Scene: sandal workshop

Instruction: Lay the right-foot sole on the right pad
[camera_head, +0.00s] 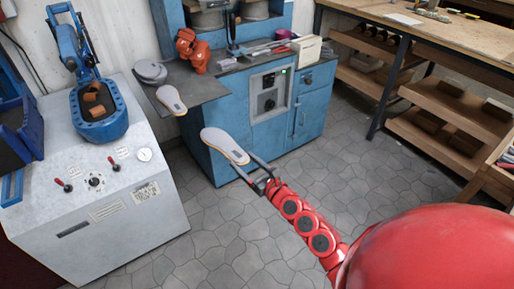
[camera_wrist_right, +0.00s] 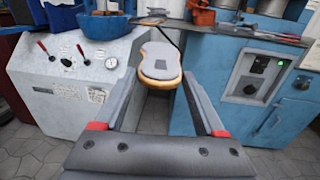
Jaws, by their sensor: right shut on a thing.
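My right gripper (camera_head: 243,162) is shut on the near end of a sole (camera_head: 222,143), pale grey with a tan edge. The sole is held in the air in front of the blue cabinet. In the right wrist view the held sole (camera_wrist_right: 160,62) sits between the fingertips, pointing away. A second, similar sole (camera_head: 171,100) lies on the grey shelf. Two brown pads, an upper one (camera_head: 91,97) and a lower one (camera_head: 96,112), are in the blue tub (camera_head: 101,131) of the press at left. I cannot tell which is the right pad. My left gripper is out of view.
The white press cabinet (camera_head: 110,222) has red levers on top. A grey disc-like item (camera_head: 150,71) and an orange device (camera_head: 192,50) stand near the shelf (camera_head: 205,93). The blue cabinet (camera_head: 228,125) is behind the sole. A wooden bench (camera_head: 440,35) is at right. Floor between is clear.

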